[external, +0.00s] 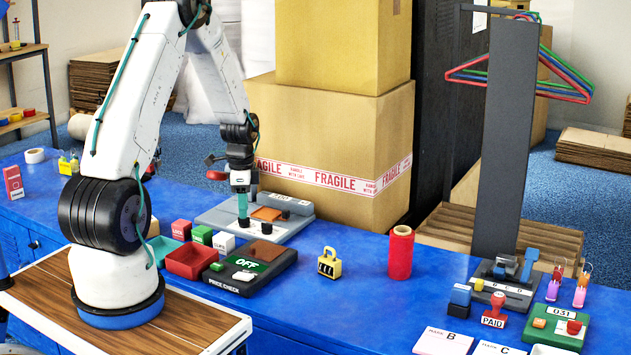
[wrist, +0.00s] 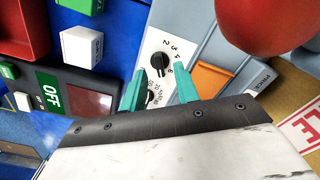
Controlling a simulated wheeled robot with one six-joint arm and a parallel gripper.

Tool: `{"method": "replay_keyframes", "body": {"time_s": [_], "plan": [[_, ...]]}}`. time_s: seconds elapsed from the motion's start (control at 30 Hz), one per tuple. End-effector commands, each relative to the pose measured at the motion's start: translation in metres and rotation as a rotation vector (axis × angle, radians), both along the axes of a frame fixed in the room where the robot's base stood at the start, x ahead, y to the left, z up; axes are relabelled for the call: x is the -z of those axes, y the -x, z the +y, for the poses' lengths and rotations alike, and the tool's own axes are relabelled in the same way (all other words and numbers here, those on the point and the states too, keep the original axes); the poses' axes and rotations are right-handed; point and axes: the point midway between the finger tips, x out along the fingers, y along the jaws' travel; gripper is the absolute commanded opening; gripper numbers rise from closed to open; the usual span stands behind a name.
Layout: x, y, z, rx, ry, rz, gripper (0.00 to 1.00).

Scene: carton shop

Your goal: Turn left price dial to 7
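The grey price machine (external: 215,214) stands on the blue counter, with dark dials (external: 243,222) at its front. In the wrist view its white panel has one black dial (wrist: 160,62) with numbers around it. A second dial (wrist: 149,94) sits lower, partly hidden by my gripper. I cannot tell from the labels which is the left one, and the pointer settings are too small to read. My gripper (wrist: 161,70) points down over the panel, its teal fingers apart and empty, with the upper dial between the tips in the picture. Contact is not clear.
A red lever knob (wrist: 262,18) is close beside my gripper. The dark price-check box (external: 240,272) with its OFF sign and a red tray (external: 191,261) stand nearby. Large FRAGILE cartons (external: 330,190) rise behind. A yellow padlock (external: 329,264) stands to the right.

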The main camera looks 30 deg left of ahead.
Motion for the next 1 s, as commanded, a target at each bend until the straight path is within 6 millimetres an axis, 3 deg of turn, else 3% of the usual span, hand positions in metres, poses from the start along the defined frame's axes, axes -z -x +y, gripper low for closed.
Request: {"method": "replay_keyframes", "body": {"time_s": [0.2,0.37,0.87,1.0], "plan": [[-0.039,0.0,0.0,0.0,0.0,-0.002,0.31],[-0.054,0.0,0.0,0.0,0.0,0.0,0.31],[-0.057,0.0,0.0,-0.003,0.0,0.0,0.31],[-0.057,0.004,-0.001,-0.076,0.003,0.017,0.31]]}}
